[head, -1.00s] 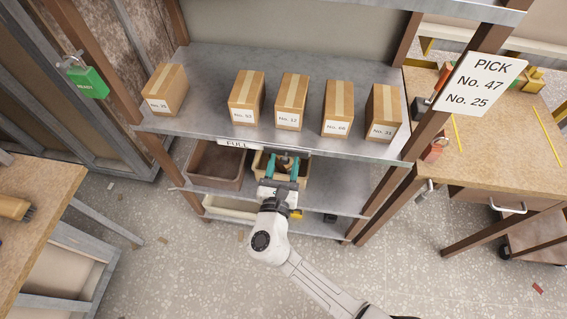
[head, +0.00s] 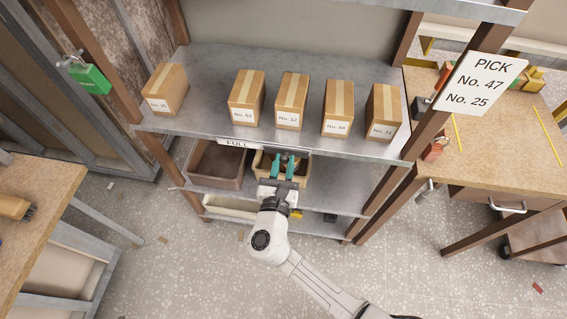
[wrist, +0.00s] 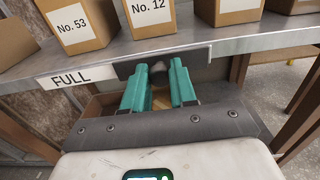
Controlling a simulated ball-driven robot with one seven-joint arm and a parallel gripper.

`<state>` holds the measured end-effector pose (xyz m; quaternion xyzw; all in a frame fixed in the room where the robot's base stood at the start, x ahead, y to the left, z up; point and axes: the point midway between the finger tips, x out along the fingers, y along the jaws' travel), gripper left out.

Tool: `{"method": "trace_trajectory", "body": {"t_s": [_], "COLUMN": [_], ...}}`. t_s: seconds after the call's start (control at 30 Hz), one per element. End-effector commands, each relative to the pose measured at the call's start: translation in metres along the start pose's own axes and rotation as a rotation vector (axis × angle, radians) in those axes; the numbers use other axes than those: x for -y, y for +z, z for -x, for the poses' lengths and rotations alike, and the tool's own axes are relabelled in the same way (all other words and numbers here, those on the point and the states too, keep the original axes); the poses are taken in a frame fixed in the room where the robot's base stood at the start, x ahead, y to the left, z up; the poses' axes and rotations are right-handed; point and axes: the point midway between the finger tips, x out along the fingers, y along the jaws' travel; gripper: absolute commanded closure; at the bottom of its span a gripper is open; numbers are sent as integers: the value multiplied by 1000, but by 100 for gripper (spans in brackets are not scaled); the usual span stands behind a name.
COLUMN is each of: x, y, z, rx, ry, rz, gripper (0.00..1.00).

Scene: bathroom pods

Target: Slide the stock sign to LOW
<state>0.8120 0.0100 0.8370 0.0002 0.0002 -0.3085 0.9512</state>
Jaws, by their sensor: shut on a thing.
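The stock sign is a strip on the front edge of the shelf, with a white FULL label (head: 236,143) showing at its left end. The FULL label also shows in the wrist view (wrist: 70,79). A dark cover plate (wrist: 197,57) sits on the strip to the right of FULL, and no LOW lettering shows. A dark knob (wrist: 156,69) stands out from the plate between my fingers. My gripper (head: 284,160) reaches up from the front with its teal fingers shut on the knob. The fingers partly hide the knob and the plate.
Several numbered cartons (head: 290,100) stand on the shelf above the sign. A brown bin (head: 217,160) and a tan bin (head: 303,172) stand on the lower shelf, close to my fingers. A PICK sign (head: 482,83) hangs on the right post. The floor in front is mostly clear.

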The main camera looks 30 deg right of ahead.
Motion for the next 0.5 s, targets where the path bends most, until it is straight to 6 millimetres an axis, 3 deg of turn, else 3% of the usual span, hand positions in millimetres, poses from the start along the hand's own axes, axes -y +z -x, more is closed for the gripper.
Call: {"method": "trace_trajectory", "body": {"t_s": [0.17, 0.27, 0.5], "x": [-1, -11, -69], "y": [0, -2, -4], "z": [0, 0, -1], "rx": [0, 2, 3], "ry": [0, 3, 3], "rz": [0, -2, -4], "gripper": [100, 100, 100]}}
